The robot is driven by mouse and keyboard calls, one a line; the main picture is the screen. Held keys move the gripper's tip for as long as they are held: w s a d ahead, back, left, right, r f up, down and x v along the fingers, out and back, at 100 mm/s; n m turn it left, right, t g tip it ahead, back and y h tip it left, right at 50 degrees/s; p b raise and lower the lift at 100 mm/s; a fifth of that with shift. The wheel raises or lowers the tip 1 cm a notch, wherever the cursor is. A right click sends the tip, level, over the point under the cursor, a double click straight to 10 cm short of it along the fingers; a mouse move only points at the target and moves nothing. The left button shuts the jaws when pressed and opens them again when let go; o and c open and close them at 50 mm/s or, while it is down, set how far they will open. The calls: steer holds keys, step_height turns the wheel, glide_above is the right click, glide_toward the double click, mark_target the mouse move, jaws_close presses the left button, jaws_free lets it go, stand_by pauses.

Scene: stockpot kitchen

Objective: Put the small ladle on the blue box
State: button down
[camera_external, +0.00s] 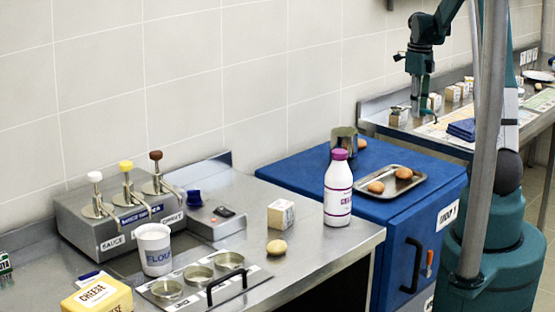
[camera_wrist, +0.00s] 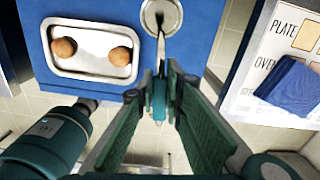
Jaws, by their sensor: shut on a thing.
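My gripper (camera_wrist: 158,88) is shut on the small ladle (camera_wrist: 161,14), seen in the wrist view. The ladle's round metal bowl points away from the fingers, with its thin handle running back between the green finger pads. In that view the bowl overlaps the right part of the blue box (camera_wrist: 200,30); its height above it is hard to tell. In the external view my gripper (camera_external: 418,108) hangs beyond the blue box (camera_external: 295,170), near the back counter. The ladle is too small to make out clearly there.
On the blue box are a metal tray (camera_external: 400,194) with two brown round items and a metal container (camera_external: 344,144). A white bottle (camera_external: 338,190) stands on the near counter. A dark blue folded cloth (camera_external: 462,129) lies on the back counter.

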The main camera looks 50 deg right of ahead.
steer(key=m, duration=0.2)
glide_above(432, 168)
step_height(432, 168, down, 8)
steer(key=shift+r, duration=0.2)
steer(key=shift+w, duration=0.1)
steer(key=shift+f+b, duration=0.5)
steer(key=shift+f, duration=2.6)
steer(key=shift+f, duration=1.9)
steer(key=shift+f+b, duration=0.2)
steer(key=shift+b, duration=0.2)
